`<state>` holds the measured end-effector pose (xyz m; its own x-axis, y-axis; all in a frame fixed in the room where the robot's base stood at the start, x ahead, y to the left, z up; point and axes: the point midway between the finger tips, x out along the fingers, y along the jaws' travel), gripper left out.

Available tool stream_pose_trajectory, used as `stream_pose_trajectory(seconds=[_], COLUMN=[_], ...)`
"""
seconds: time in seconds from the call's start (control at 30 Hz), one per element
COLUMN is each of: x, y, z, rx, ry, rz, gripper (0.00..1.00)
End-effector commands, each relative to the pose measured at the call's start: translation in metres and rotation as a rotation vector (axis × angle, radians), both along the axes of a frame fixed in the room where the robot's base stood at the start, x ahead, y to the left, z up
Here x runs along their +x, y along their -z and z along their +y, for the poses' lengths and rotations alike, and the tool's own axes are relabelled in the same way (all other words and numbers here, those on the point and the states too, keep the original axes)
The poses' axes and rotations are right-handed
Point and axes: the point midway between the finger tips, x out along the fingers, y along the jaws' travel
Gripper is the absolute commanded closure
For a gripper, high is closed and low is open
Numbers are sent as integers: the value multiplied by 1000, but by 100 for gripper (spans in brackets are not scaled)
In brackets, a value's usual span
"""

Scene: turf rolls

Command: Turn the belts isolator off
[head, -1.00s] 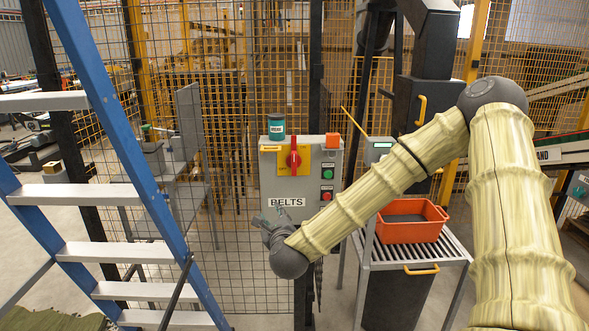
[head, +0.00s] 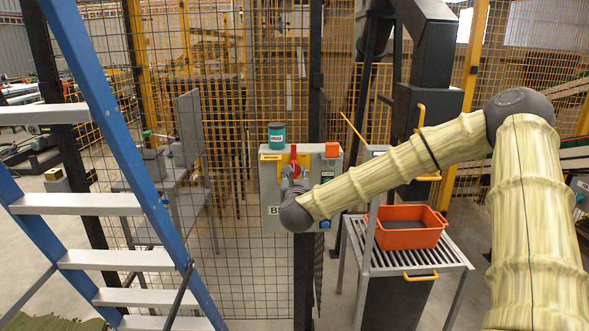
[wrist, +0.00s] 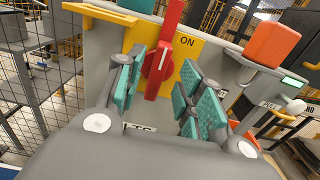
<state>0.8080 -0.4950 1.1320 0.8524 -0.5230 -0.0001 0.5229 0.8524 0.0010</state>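The belts isolator is a red rotary handle (head: 293,155) on a yellow plate (wrist: 188,52) on the front of a grey control box (head: 330,170). In the wrist view the red handle (wrist: 160,62) stands roughly upright, and an ON label (wrist: 187,41) shows to the right of its upper part. My gripper (wrist: 163,82) is open, with teal-padded fingers on either side of the handle's lower part. I cannot tell whether the pads touch it. In the head view my gripper (head: 291,180) hides the knob's lower part and most of the BELTS label.
A blue ladder (head: 130,130) stands left. An orange crate (head: 411,237) rests on a roller stand at right. Mesh fencing is behind the box.

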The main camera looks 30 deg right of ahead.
Motion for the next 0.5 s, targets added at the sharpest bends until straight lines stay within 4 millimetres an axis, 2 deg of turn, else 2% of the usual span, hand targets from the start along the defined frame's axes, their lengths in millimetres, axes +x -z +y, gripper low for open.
stream_pose_trajectory(seconds=[0.2, 0.5], x=[21, 28], y=[-1, 1], z=[-13, -17], rx=[-1, 1], ry=[0, -1], rz=[1, 1], gripper=[62, 62])
